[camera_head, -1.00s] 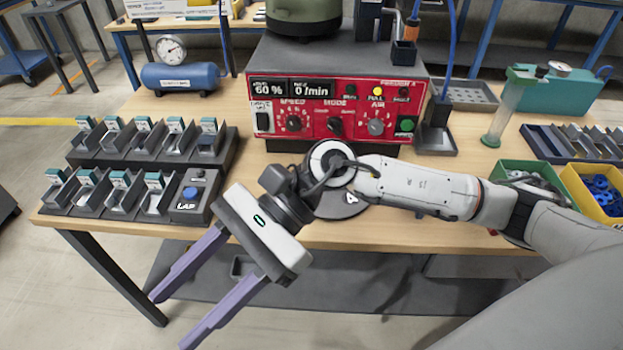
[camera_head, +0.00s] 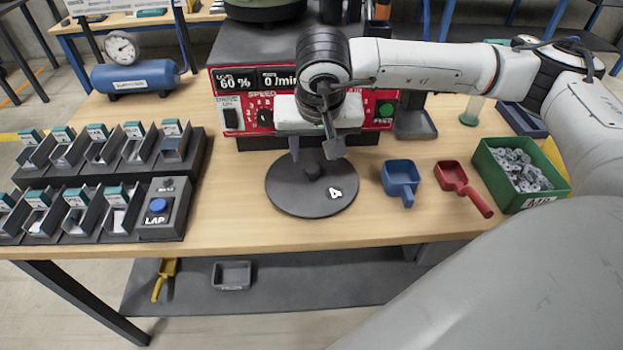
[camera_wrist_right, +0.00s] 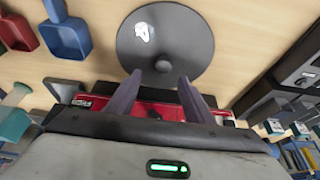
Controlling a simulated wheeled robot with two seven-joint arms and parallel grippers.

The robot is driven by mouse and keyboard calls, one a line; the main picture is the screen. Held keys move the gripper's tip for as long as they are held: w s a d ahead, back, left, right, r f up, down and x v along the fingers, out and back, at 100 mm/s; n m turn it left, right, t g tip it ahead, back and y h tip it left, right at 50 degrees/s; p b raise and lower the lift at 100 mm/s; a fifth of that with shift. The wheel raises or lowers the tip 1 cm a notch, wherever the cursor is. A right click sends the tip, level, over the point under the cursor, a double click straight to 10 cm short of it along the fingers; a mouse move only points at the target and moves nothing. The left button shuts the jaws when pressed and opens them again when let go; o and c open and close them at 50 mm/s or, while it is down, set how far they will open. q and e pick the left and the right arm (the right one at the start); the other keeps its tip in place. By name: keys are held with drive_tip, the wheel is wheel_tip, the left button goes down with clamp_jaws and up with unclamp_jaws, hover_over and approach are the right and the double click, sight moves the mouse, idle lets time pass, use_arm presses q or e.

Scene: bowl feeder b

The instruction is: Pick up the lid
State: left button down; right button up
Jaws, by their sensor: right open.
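The lid (camera_head: 290,195) is a dark grey round disc with a small central knob (camera_head: 313,171) and a white number 4. It lies flat on the wooden table in front of the red control panel. In the right wrist view the lid (camera_wrist_right: 190,45) and its knob (camera_wrist_right: 162,66) show just beyond the fingertips. My right gripper (camera_head: 315,155) points down above the far part of the lid, close to the knob. Its two purple-grey fingers (camera_wrist_right: 160,85) are apart with nothing between them. My left gripper is not in view.
A blue scoop (camera_head: 401,175) and a red scoop (camera_head: 452,176) lie right of the lid, beside a green bin (camera_head: 500,195) of metal parts. The red-fronted feeder unit (camera_head: 228,85) stands behind. Racks with a LAP button box (camera_head: 165,225) stand at left.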

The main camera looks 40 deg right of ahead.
sight(312, 168)
drive_tip(key=x, duration=0.5)
drive_tip(key=shift+s+a+f, duration=0.2)
drive_tip(key=shift+a+f, duration=0.05)
drive_tip(key=shift+a, duration=0.1)
drive_tip(key=shift+c, duration=0.2)
clamp_jaws()
